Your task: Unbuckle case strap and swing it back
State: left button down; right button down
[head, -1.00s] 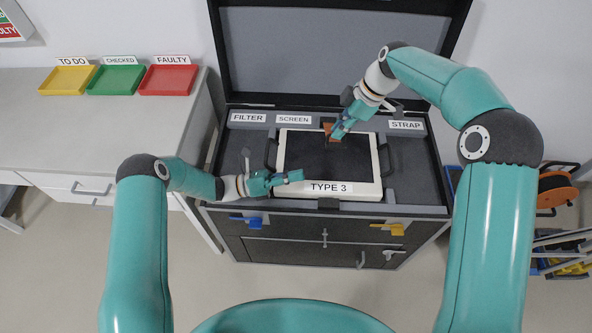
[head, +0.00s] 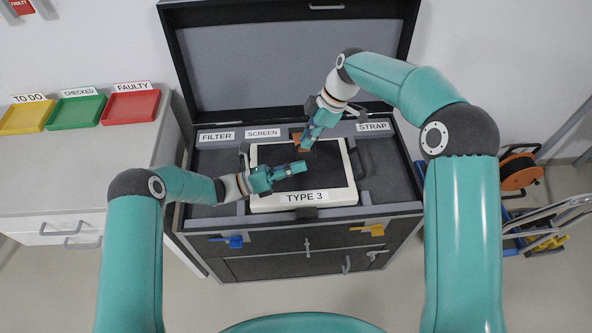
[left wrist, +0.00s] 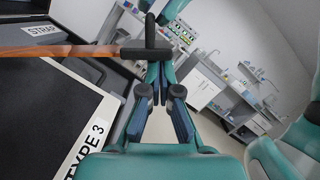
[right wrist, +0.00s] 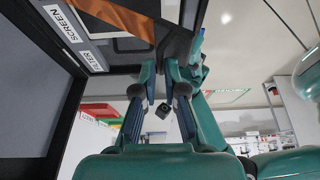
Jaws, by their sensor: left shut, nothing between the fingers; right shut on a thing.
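The ventilator unit marked TYPE 3 (head: 257,203), pale-framed with a dark screen, lies in the open case (head: 216,177). The brown strap (head: 297,137) shows at the unit's back edge. In the left wrist view the strap (left wrist: 60,51) runs level to a dark T-shaped end piece (left wrist: 145,52). My right gripper (head: 305,147) is shut at this end of the strap, which also shows in the right wrist view (right wrist: 122,17). My left gripper (head: 303,167) is shut and empty above the screen, just in front of the right one. The exact grip point is hidden.
The case lid (head: 290,65) stands open behind. FILTER (head: 216,136), SCREEN (head: 262,133) and STRAP (head: 372,126) labels line the back rim. Yellow (head: 22,118), green (head: 76,113) and red (head: 130,107) trays sit on the left bench. Both grippers are close together.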

pick_arm(q)
jog(key=shift+f, duration=0.1)
pick_arm(e)
jog(key=shift+w+d+f, duration=0.3)
jog(key=shift+w+f, duration=0.05)
jog(key=shift+w, duration=0.05)
pick_arm(q)
jog(key=shift+w+r, duration=0.3)
jog(key=shift+r, duration=0.2)
jog(key=shift+w+r, duration=0.3)
jog(key=shift+r, duration=0.2)
pick_arm(e)
jog(key=shift+s, duration=0.1)
jog(key=c, duration=1.6)
grip_release()
jog(key=shift+f, duration=0.1)
jog(key=o, duration=0.3)
jog(key=shift+w+f, duration=0.3)
jog(key=shift+w, duration=0.1)
pick_arm(q)
jog(key=shift+w+f, duration=0.25)
jog(key=shift+w, duration=0.15)
pick_arm(e)
jog(key=shift+s+r, duration=0.1)
jog(key=shift+s, duration=0.05)
pick_arm(q)
jog(key=shift+a, duration=0.1)
pick_arm(e)
jog(key=shift+r, duration=0.15)
